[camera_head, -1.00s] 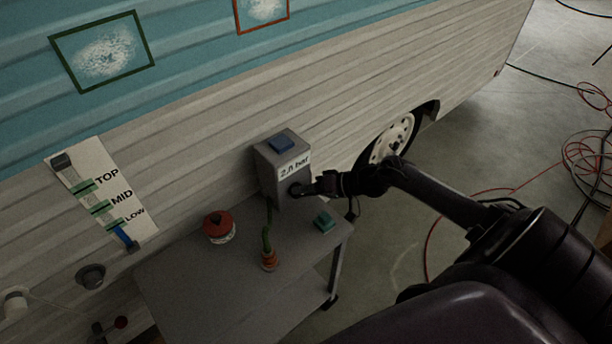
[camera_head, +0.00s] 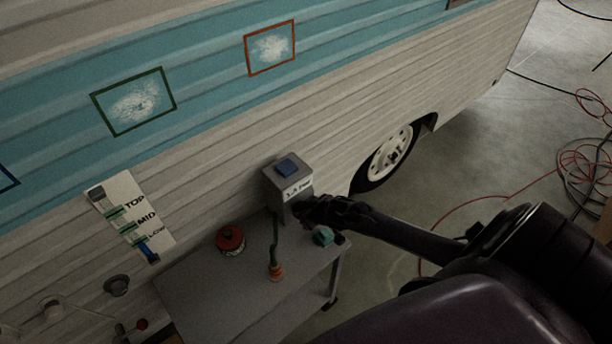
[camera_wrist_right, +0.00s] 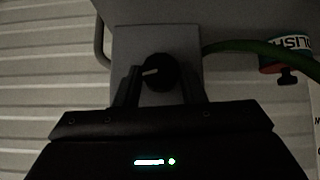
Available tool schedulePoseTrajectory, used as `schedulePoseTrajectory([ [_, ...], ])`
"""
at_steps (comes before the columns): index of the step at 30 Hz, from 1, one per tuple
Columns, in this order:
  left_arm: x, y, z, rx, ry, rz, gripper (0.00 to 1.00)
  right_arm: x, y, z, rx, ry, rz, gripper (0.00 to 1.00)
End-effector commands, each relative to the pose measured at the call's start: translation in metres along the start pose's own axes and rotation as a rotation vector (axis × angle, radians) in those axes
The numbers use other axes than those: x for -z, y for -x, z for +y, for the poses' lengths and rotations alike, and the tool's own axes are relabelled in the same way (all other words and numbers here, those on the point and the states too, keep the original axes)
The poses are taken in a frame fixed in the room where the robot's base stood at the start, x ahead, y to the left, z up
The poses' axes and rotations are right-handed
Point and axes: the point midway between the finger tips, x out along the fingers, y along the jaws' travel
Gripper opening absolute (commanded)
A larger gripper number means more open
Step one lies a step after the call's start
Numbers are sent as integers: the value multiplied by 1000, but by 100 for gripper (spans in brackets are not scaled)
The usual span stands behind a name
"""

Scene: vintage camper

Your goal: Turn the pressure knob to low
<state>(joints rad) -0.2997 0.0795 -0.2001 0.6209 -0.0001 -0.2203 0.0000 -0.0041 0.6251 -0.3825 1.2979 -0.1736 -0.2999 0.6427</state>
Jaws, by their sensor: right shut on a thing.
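The grey pressure box (camera_head: 289,181) stands on the grey cart, with a blue top piece and a small white display reading in bar; the digits are too blurred to be sure of. The black pressure knob (camera_wrist_right: 160,72) is on its front face, and its white pointer mark points left in the right wrist view. My right gripper (camera_head: 305,208) reaches the front of the box from the right; it also shows in the right wrist view (camera_wrist_right: 161,88), shut on the knob with a finger on each side. In the head view the gripper hides the knob. My left gripper is out of view.
The cart (camera_head: 215,300) also bears a red-lidded tin (camera_head: 230,240), a green hose with an orange end (camera_head: 276,270) and a teal block (camera_head: 323,236). The camper wall (camera_head: 220,190) rises behind, with a TOP-MID-LOW panel (camera_head: 157,212). Open floor and red cables lie right.

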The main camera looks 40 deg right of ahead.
Motion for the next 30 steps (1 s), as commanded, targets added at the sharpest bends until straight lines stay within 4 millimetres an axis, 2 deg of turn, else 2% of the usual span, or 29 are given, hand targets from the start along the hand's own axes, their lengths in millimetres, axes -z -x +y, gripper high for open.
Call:
schedulePoseTrajectory([
  [11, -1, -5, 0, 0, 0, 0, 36, -2, -3, -9, -250, 251, -19, 14],
  [30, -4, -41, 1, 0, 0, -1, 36, -7, -9, -17, -676, 679, -51, 14],
])
